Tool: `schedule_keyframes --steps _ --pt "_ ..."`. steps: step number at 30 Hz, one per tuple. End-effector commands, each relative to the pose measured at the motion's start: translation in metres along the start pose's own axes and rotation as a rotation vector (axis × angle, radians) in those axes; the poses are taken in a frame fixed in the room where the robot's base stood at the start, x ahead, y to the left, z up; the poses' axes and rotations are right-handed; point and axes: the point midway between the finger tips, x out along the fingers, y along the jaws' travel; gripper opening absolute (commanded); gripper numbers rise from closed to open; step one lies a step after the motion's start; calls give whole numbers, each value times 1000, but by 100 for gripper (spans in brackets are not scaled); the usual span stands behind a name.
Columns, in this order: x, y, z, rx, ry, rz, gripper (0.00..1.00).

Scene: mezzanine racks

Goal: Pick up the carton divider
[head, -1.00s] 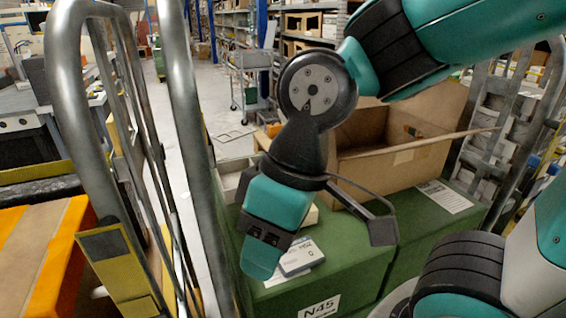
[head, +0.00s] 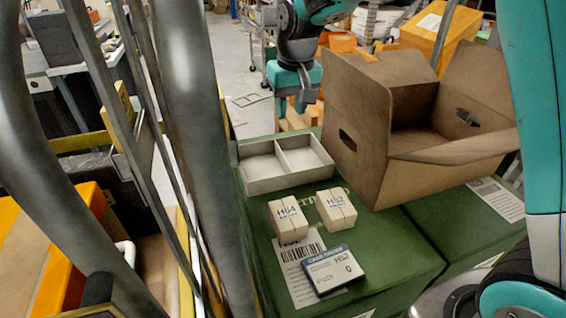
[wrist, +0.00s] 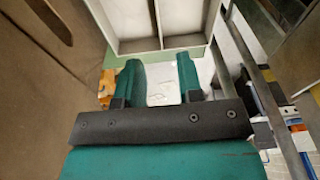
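A pale, shallow tray (head: 285,182) with a dividing wall and two empty compartments lies on a green crate, left of the cardboard carton; it is the only divider-like thing I make out. It also shows at the top of the wrist view (wrist: 140,46). My gripper (head: 291,106) points down beyond the tray's far side in the head view. In the wrist view its two teal fingers (wrist: 160,85) are apart, with nothing between them. The fingers do not appear to touch the tray.
An open cardboard carton (head: 362,150) stands right of the tray. Two small cream boxes (head: 288,220) (head: 337,209) and a grey label card (head: 334,270) lie in front on the green crate (head: 395,265). A metal cage post (head: 195,110) rises at left.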

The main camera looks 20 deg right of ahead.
Motion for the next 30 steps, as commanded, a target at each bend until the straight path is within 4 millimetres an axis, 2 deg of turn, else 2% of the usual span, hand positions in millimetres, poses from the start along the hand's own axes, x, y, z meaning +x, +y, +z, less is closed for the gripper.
schedule_keyframes --steps 1,3,6,8,18,21,30 --pt "6 4 -11 24 1 13 34" --pt "12 7 -19 47 3 26 34" --pt "22 10 -24 62 2 36 34" --pt "32 10 -25 63 1 37 34" --pt "107 12 -24 60 0 35 34" --pt "123 13 -25 60 2 35 34" --pt "148 11 -27 59 3 34 34"
